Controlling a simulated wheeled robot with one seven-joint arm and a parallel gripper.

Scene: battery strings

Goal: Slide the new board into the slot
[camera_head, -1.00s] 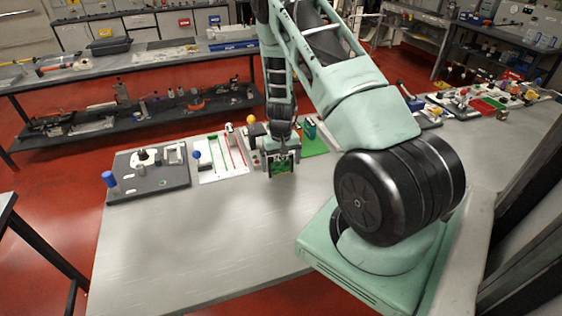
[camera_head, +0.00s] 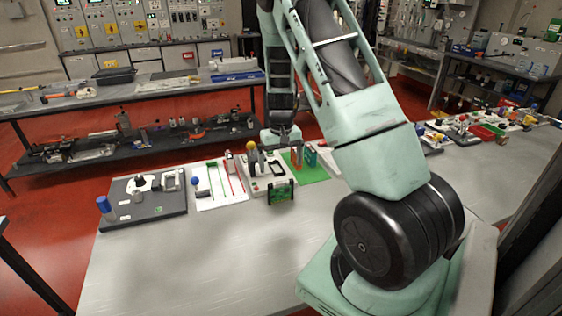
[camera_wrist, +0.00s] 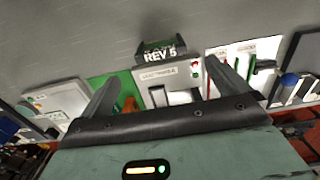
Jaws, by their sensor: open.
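The green board (camera_head: 281,192) stands upright at the front face of the grey-white unit (camera_head: 257,187). In the wrist view a dark board edge marked "REV 5" (camera_wrist: 160,52) sticks out from the unit's labelled panel (camera_wrist: 158,74). How deep it sits in the slot is hidden. My gripper (camera_head: 281,144) is above and behind the board, apart from it. In the wrist view my gripper (camera_wrist: 161,72) has its two fingers wide apart with nothing between them, and the board lies beyond the fingertips.
A green mat (camera_head: 318,177) with an orange piece (camera_head: 297,155) and a green upright item (camera_head: 310,155) lies right of the unit. A white panel (camera_head: 205,203) and dark tray (camera_head: 150,211) lie left. The bench front (camera_head: 200,265) is clear.

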